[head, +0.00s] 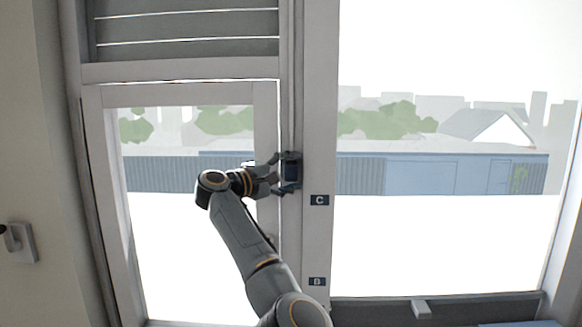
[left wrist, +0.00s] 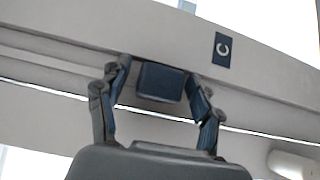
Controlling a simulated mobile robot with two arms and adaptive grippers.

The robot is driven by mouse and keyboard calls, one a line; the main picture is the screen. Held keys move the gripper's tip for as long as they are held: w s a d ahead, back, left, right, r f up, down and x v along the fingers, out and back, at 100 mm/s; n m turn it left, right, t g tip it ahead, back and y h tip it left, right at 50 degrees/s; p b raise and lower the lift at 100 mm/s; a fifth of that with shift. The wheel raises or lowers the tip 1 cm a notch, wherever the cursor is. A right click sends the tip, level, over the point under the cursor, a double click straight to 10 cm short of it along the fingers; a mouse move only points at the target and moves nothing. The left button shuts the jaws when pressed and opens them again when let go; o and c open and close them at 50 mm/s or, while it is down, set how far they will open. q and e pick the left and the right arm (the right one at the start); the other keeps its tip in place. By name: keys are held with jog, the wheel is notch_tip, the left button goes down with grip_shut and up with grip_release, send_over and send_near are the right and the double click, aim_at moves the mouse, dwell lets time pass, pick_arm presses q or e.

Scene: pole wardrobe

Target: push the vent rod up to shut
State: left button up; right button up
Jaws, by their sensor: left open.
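The vent (head: 185,35) is at the top left of the head view, with bright gaps between its grey slats. The vent rod (head: 298,60) runs down the window post beside it. A dark blue block (head: 291,166), which looks like the rod's grip, sits on the post above the label C (head: 319,200). My left gripper (head: 282,173) is at this block with its fingers open around it. In the left wrist view the block (left wrist: 161,82) lies between the two open fingers; whether they touch it I cannot tell. My right gripper is not in view.
A label B (head: 317,281) is lower on the post. A white-framed window sash (head: 180,96) stands left of the post, behind my arm. A handle (head: 420,308) is on the bottom rail of the right window. A wall fitting (head: 20,242) is at the far left.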

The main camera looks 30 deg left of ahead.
pick_arm(q)
jog(key=shift+c, duration=0.4)
grip_shut()
jog(key=shift+r+b, duration=0.35)
jog(key=shift+r, duration=2.5)
jog(key=shift+c, duration=0.8)
grip_release()
jog(key=shift+o, duration=1.2)
jog(key=v, duration=1.2)
jog(key=shift+f, duration=0.15)
